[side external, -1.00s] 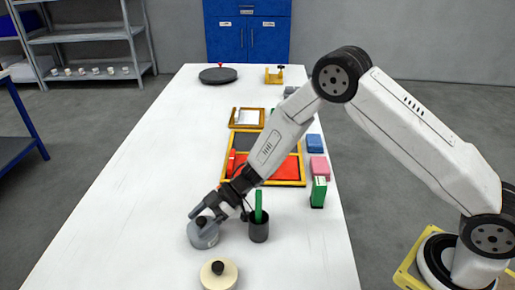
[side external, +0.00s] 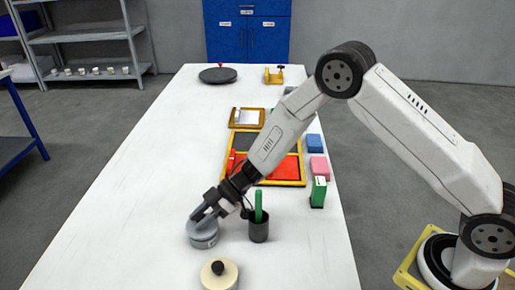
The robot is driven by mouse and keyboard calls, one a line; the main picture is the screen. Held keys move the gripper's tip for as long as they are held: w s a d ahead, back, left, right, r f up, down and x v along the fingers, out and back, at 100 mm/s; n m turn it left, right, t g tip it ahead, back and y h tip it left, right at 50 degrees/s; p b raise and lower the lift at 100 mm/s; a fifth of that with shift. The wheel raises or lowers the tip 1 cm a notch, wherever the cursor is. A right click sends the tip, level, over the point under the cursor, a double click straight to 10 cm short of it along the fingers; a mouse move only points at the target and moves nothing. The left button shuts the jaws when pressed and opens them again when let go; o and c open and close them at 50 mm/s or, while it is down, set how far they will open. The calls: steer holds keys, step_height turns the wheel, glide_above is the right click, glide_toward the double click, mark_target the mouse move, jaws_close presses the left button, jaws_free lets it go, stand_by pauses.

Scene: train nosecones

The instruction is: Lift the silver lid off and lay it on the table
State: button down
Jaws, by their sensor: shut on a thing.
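A round grey tin (side external: 204,242) stands on the white table at the near left. The silver lid (side external: 202,226) is at its top, just below my gripper. My gripper (side external: 199,217) points down at a slant over the tin and is shut on the lid's knob, which the fingers mostly hide. I cannot tell whether there is a gap between lid and tin.
A dark cup (side external: 259,231) with a green item stands close right of the tin. A cream round container (side external: 219,276) with a black knob is in front. A framed tray (side external: 288,183) and a green box (side external: 318,192) lie farther back. The table's left side (side external: 130,200) is clear.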

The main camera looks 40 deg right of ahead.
mark_target(201, 214)
step_height(201, 214, up, 9)
stand_by(0.5)
stand_by(0.6)
steer(key=shift+w+d+r+m+t, duration=0.2)
steer(key=shift+w+d+m+t, duration=0.05)
steer(key=shift+m+t, duration=0.15)
steer(key=d+m+t+h, duration=0.9)
steer(key=d+m+h, duration=0.3)
steer(key=d, duration=1.1)
steer(key=shift+s+m, duration=0.4)
steer(key=shift+m, duration=1.1)
steer(key=shift+r, duration=0.15)
